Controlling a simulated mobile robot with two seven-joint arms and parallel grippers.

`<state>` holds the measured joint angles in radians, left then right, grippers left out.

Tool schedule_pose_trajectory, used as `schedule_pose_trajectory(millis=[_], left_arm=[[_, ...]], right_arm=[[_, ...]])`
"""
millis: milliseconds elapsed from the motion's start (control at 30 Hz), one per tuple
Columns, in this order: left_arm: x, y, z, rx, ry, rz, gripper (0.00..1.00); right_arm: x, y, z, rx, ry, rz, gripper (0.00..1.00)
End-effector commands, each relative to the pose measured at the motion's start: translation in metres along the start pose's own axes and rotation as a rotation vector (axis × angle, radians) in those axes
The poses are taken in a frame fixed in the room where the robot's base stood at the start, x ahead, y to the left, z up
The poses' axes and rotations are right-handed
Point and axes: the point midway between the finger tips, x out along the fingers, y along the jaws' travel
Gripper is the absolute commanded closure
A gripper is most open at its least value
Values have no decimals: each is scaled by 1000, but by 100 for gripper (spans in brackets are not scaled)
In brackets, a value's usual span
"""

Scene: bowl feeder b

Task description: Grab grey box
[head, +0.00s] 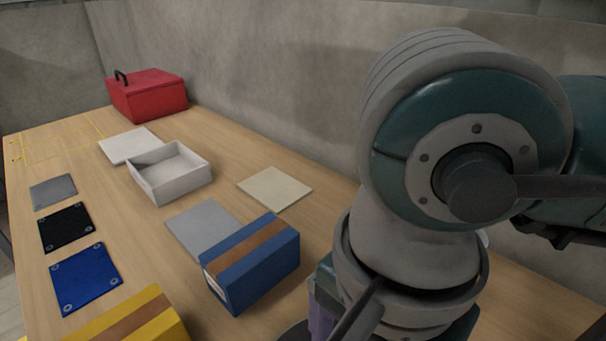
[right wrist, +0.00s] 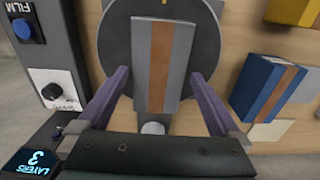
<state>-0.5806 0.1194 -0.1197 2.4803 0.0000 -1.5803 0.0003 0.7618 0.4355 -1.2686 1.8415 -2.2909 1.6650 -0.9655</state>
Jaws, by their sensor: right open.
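The grey box (right wrist: 180,62), with a brown stripe down its middle, lies on a dark round plate (right wrist: 118,45) in the right wrist view. My right gripper (right wrist: 160,75) is open, with one purple finger to each side of the box's near part. Gaps show between the fingers and the box, and I cannot tell the height of the fingertips. In the head view my right arm covers the right side, and the grey box does not show there. My left gripper is in neither view.
A blue box (head: 252,262) and a yellow box (head: 135,322) stand on the wooden table, with a white open tray (head: 172,180), several flat pads and a red toolbox (head: 147,95) farther back. A control panel with a blue button (right wrist: 22,29) borders the round plate.

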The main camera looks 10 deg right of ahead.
Motion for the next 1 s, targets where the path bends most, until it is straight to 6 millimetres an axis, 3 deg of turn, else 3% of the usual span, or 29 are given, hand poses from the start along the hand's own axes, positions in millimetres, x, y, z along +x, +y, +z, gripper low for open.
schedule_pose_trajectory(millis=[300,567,1000], left_arm=[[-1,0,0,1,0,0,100],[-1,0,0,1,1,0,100],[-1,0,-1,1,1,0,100]], right_arm=[[44,3,-3,1,-2,2,0],[46,3,-3,0,-2,0,0],[46,3,-3,1,-2,1,50]])
